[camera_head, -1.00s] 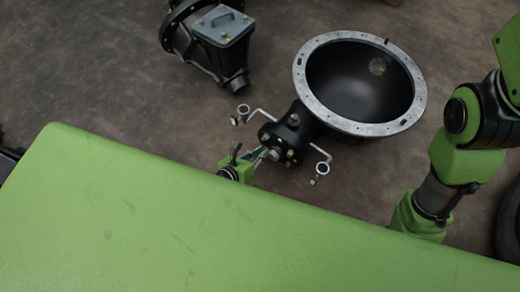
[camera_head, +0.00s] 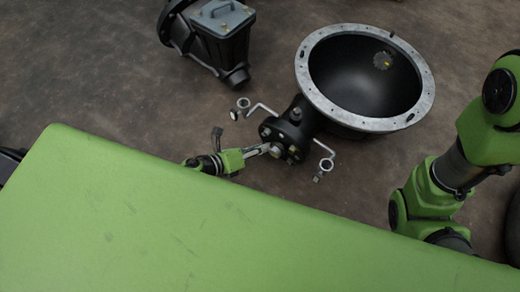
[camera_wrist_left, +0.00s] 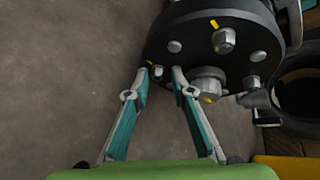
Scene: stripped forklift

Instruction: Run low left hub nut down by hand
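The black hub flange (camera_head: 283,131) is on the neck of the large black bowl-shaped housing, with nuts and studs around its face. In the left wrist view the flange (camera_wrist_left: 192,30) fills the upper right. A small low left nut (camera_wrist_left: 157,71) sits near its lower left edge, with a yellow mark by it. My left gripper (camera_head: 266,149) reaches the flange from the left. In the wrist view its two fingers (camera_wrist_left: 160,80) are apart, with the small nut seen between their tips; contact cannot be told. My right gripper is hidden behind my green body.
Bent metal rods with rings (camera_head: 325,164) stick out beside the flange. A black housing with grey cover (camera_head: 225,25) stands upper left.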

